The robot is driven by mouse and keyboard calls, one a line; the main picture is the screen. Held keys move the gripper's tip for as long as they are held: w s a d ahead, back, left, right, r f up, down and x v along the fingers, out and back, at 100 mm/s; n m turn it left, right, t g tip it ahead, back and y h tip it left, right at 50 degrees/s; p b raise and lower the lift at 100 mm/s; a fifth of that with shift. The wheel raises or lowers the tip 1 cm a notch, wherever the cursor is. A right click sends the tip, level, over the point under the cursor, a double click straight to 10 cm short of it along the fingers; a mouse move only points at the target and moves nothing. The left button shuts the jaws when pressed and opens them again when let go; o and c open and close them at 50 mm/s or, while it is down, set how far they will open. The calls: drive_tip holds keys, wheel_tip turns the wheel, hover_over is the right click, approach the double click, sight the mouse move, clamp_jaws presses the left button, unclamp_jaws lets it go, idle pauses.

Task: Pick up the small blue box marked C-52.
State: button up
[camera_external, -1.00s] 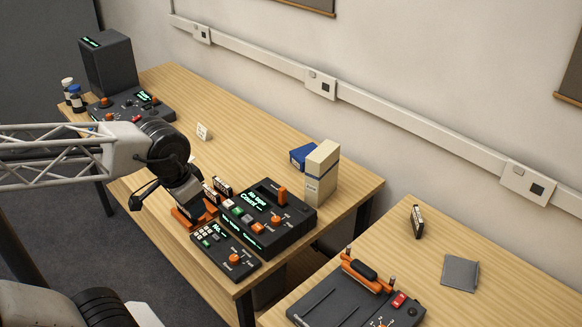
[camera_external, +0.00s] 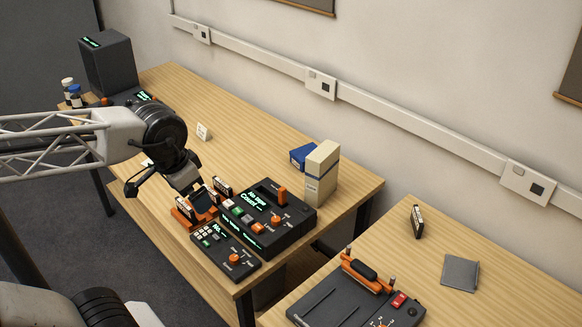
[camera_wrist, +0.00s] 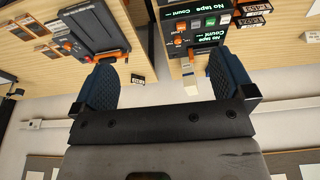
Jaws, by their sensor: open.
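The blue box (camera_external: 302,155) lies low on the wooden table, behind and left of a tall cream box (camera_external: 321,172) in the external view. The cream box partly covers it, and I cannot read any marking on it. My gripper (camera_external: 165,192) is open and empty, well to the left of the blue box, over the table's front side near an orange-based device. In the wrist view both dark blue finger pads stand wide apart with nothing held between my gripper's fingers (camera_wrist: 165,85).
A dark console (camera_external: 272,218) stands between my gripper and the boxes, with a smaller keypad unit (camera_external: 225,248) in front. Bare tabletop lies behind the console. A second table (camera_external: 480,240) carries more equipment at right.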

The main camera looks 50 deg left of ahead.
drive_tip(key=w+a+r+n+t+h, duration=0.1)
drive_tip(key=w+r+n+t+h, duration=0.2)
drive_tip(key=w+n, duration=0.85)
drive_tip(key=w+a+r+n+t+h, duration=0.25)
drive_tip(key=w+n, duration=0.25)
drive_tip(key=w, duration=1.4)
drive_tip(key=w+a+f+n+t+y, duration=0.2)
drive_tip(key=w+a+n+t, duration=0.1)
drive_tip(key=w+a+n, duration=0.7)
drive_tip(key=w+a+f+n+t+y, duration=0.1)
drive_tip(key=w+a+f+n+t, duration=0.1)
drive_tip(key=w+a+n, duration=0.75)
drive_tip(key=shift+m, duration=0.9)
drive_tip(key=f, duration=1)
drive_tip(key=w+f, duration=0.1)
drive_tip(key=f, duration=0.9)
drive_tip(key=a+f, duration=0.1)
drive_tip(key=f, duration=0.9)
drive_tip(key=shift+w+f, duration=0.25)
drive_tip(key=shift+w, duration=0.15)
drive_tip(key=shift+x, duration=1.3)
